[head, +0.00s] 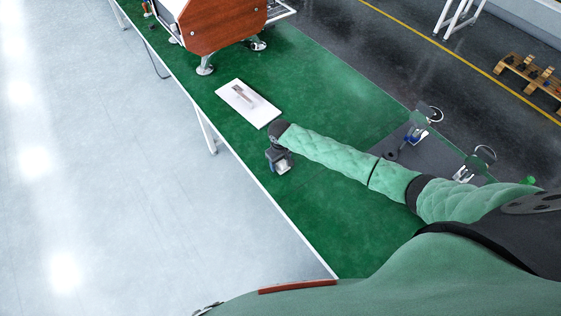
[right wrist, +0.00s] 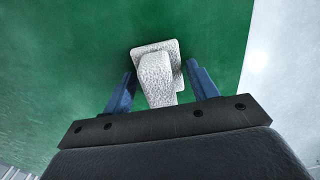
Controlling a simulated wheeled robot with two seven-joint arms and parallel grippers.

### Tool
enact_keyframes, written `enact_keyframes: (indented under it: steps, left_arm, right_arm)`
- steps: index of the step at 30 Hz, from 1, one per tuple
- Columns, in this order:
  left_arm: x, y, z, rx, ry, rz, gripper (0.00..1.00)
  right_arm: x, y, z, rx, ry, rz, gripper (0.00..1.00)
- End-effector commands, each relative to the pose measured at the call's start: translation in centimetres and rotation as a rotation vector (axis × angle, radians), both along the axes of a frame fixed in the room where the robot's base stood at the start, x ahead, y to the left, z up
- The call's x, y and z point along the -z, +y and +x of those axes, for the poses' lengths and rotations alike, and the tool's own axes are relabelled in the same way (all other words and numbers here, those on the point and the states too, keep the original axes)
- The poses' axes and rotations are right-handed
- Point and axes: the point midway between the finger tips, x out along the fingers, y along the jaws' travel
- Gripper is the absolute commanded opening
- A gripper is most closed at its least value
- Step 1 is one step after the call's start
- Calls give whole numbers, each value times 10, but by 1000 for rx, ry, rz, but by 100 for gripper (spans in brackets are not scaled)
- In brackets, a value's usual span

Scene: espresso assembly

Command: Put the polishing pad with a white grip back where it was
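The polishing pad with a white grip (right wrist: 155,80) is on the green table in the right wrist view. Its pale speckled grip sits between my two blue fingers, with a squarish base beyond it. Gaps show beside the grip, so my right gripper (right wrist: 160,85) looks open around it. In the head view my right gripper (head: 279,153) points down over the table near its left edge, and the pad shows only as a small pale piece (head: 284,166) beneath it. My left gripper cannot be made out.
A white board (head: 238,108) with a brownish strip on it lies just beyond my right gripper. A wood-sided machine (head: 222,22) stands at the far end of the green table (head: 325,85). A dark mat (head: 405,146) with metal stands is on the right.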

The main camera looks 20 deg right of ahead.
Motion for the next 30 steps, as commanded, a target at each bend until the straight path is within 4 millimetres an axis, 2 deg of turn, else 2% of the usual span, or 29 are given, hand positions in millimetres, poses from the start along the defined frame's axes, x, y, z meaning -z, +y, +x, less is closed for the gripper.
enact_keyframes:
  steps: [11, 17, 21, 30]
  left_arm:
    - [0, -2, -2, -1, 2, -2, 49]
    - [6, -2, 0, -1, 7, 0, 49]
    - [-2, -3, 38, 1, -28, -1, 49]
    - [-11, -12, 71, 0, -51, -7, 49]
  right_arm:
    - [-2, 0, 0, 0, 0, 0, 71]
    - [-18, 0, 1, 0, -2, 1, 71]
    - [-44, 0, 1, -1, -3, 0, 71]
    - [-99, 0, 1, -1, -3, 1, 71]
